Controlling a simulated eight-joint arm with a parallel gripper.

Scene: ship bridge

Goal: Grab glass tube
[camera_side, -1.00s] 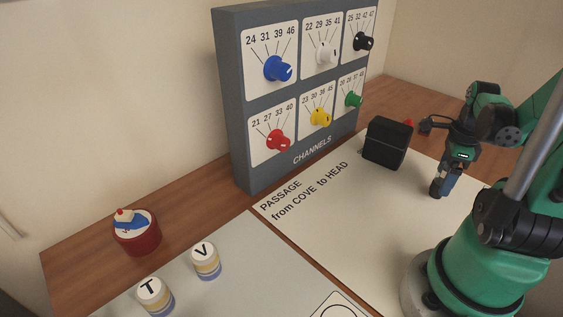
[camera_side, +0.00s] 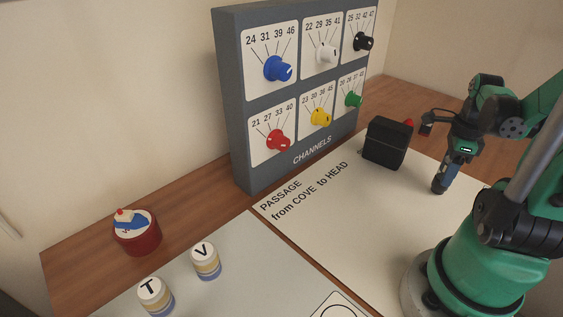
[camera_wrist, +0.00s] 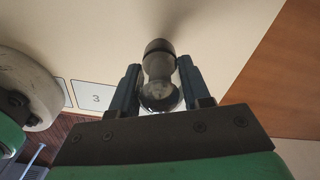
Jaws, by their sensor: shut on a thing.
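The glass tube (camera_wrist: 157,66) is between the two fingers of my gripper (camera_wrist: 160,78) in the wrist view. It is clear and narrow-waisted, with a dark round cap at its far end and a rounded near end. My gripper is shut on it. In the side view my gripper (camera_side: 447,174) points down over the pale sheet at the right, with a dark end (camera_side: 438,188) at its tip. The tube's glass is mostly hidden there by the fingers.
A black box (camera_side: 386,142) stands left of my gripper. Behind it is the grey channels panel (camera_side: 238,120) with coloured knobs. A red round tin (camera_side: 138,239) and two lettered cylinders, T (camera_side: 155,299) and V (camera_side: 206,264), stand at the left. The middle of the pale sheet (camera_side: 370,215) is clear.

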